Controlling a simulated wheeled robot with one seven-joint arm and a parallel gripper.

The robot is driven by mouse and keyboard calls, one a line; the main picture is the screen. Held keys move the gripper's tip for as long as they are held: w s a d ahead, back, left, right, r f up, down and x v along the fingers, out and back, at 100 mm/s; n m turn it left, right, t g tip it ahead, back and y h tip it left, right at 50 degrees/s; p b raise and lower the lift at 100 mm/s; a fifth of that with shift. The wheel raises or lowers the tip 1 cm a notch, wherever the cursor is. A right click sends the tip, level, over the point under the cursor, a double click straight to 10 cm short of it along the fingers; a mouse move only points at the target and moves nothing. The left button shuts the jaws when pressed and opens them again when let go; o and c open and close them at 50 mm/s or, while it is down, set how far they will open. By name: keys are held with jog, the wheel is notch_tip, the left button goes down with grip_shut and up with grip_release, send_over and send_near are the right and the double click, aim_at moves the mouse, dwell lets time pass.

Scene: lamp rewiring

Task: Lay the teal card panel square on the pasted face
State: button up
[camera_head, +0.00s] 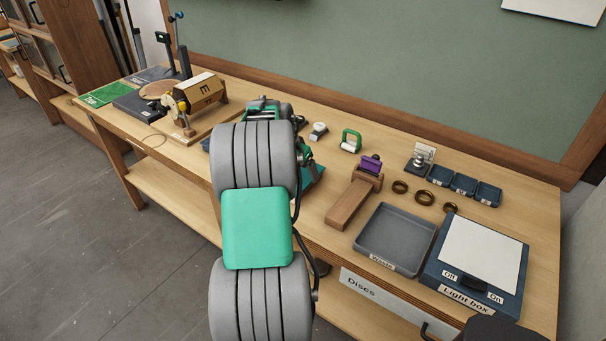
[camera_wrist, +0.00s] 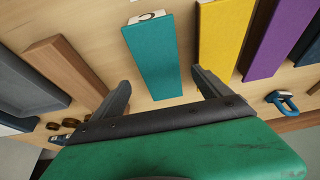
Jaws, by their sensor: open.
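A teal strip-shaped panel (camera_wrist: 155,55) lies on the wooden bench in the wrist view, with a pale end piece (camera_wrist: 150,17) bearing a dark mark at its far end. My gripper (camera_wrist: 160,78) is open, its two fingers apart on either side of the panel's near end. Nothing is held between them. I cannot tell how high the fingers are above the bench. In the head view my arm hides most of this spot; a teal patch (camera_head: 314,181) shows just right of it. I cannot make out a pasted face in either view.
A yellow strip (camera_wrist: 225,40) and a purple strip (camera_wrist: 268,45) lie right of the teal one. A wooden bar (camera_wrist: 75,75) lies left. The Waste tray (camera_head: 397,240) and light box (camera_head: 478,262) stand at the bench's right. A wooden-cased device (camera_head: 203,93) stands at the left.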

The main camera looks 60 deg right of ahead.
aim_at(303, 178)
jog(key=x, duration=0.2)
jog(key=shift+d+f, duration=0.15)
jog(key=shift+f, duration=0.2)
jog(key=shift+c, duration=0.2)
jog(key=shift+r, duration=0.1)
jog(key=c, duration=1.6)
